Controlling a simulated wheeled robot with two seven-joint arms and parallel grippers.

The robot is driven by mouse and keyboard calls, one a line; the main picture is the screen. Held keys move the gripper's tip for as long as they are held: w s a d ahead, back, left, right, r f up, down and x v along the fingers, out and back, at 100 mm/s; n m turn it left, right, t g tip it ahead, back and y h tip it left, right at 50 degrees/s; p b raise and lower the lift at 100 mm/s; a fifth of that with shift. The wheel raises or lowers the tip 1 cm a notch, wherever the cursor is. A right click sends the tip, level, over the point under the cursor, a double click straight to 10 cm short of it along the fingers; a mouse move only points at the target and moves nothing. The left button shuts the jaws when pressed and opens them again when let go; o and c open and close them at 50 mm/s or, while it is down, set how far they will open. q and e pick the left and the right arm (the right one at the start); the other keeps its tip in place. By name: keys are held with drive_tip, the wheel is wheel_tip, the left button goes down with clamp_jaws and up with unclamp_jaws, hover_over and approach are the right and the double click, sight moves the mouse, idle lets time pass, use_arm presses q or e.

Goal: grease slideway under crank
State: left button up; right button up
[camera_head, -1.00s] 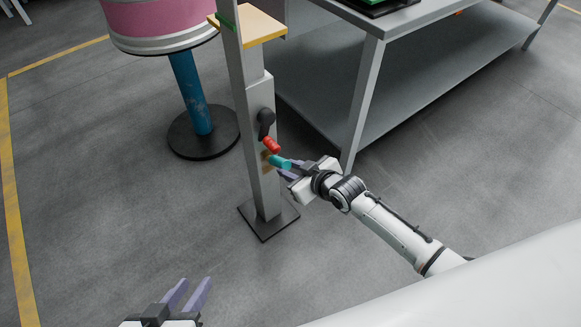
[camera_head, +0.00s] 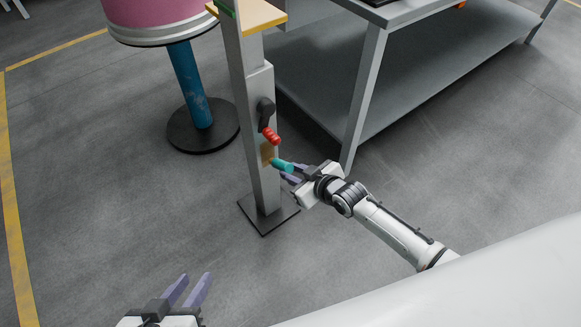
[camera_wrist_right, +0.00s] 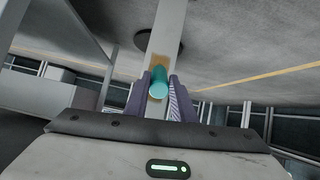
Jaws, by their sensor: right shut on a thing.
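The grey post carries a black crank (camera_head: 265,113) with a red handle (camera_head: 271,136). Below the crank, a tan patch, the slideway (camera_head: 266,152), lies on the post's face. My right gripper (camera_head: 285,172) is shut on a teal cylinder (camera_head: 282,165), whose far end is at or close to the patch; I cannot tell whether it touches. In the right wrist view the teal cylinder (camera_wrist_right: 158,84) sits between the two purple fingers, in front of the tan patch (camera_wrist_right: 178,62). My left gripper (camera_head: 188,290) is open and empty at the lower left, over the floor.
A grey table (camera_head: 377,80) with a lower shelf stands right of the post, one leg just behind my right gripper. A pink drum on a blue pedestal (camera_head: 190,85) stands at left. A yellow-edged board (camera_head: 262,20) tops the post. The floor at left is clear.

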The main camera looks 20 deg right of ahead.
drive_tip(key=shift+s+d+p, duration=0.3)
drive_tip(key=shift+s+p, duration=0.15)
drive_tip(key=shift+s, duration=0.3)
drive_tip(key=shift+s+d+p, duration=0.25)
drive_tip(key=shift+s+p, duration=0.2)
drive_tip(key=shift+s, duration=0.3)
drive_tip(key=shift+s+d+p, duration=0.3)
drive_tip(key=shift+s+p, duration=0.15)
drive_tip(key=shift+s, duration=0.3)
drive_tip(key=shift+s, duration=0.15)
drive_tip(key=s, duration=0.1)
drive_tip(key=s+d+p, duration=0.1)
drive_tip(key=shift+s+p, duration=0.3)
